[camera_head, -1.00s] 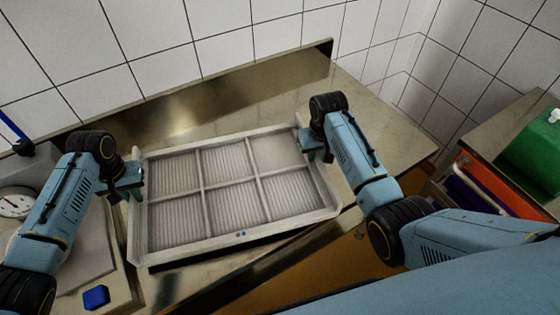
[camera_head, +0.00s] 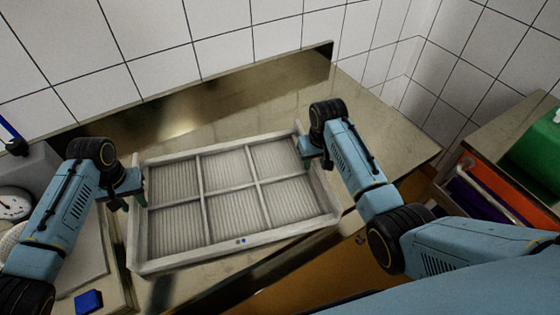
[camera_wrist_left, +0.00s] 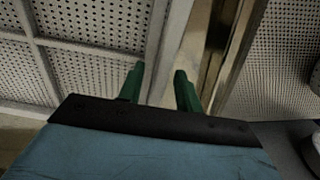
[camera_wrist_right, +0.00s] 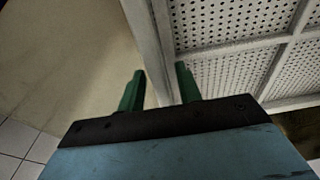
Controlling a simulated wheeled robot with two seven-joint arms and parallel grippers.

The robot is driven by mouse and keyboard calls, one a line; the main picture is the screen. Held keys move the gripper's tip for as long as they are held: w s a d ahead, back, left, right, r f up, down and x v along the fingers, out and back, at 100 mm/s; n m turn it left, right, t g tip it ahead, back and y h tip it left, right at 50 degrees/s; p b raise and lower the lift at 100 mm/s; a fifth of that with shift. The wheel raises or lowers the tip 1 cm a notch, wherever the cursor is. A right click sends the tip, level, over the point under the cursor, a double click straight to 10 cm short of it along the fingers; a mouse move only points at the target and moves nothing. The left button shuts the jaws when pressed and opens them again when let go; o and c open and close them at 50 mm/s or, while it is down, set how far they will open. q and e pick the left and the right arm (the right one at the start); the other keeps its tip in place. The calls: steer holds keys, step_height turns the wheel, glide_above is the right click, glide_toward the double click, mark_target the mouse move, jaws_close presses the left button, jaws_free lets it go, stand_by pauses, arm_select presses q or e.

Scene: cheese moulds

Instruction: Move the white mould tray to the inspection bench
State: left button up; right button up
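The white mould tray (camera_head: 238,250) has six compartments with ribbed-looking floors and lies at the steel bench top. I cannot tell whether it rests on the bench or is slightly above it. My left gripper (camera_head: 129,201) is at its left wall, and my right gripper (camera_head: 316,164) is at its right wall. In the left wrist view, the tray wall (camera_wrist_left: 172,42) runs between the green fingers (camera_wrist_left: 160,82). In the right wrist view, the wall (camera_wrist_right: 150,40) also runs between the fingers (camera_wrist_right: 160,78). Whether the fingers press on the walls is unclear.
The steel bench (camera_head: 385,135) has bare room right of the tray and a raised back edge (camera_head: 230,90) before the tiled wall. A dial scale (camera_head: 12,207) and a blue block (camera_head: 89,301) are at left. A green box (camera_head: 538,150) stands on another bench at right.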

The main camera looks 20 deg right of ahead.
arm_select(q)
step_height(320, 180, up, 12)
arm_select(e)
step_height(320, 180, up, 12)
steer(key=s, duration=0.1)
steer(key=shift+s, duration=0.2)
stand_by(0.6)
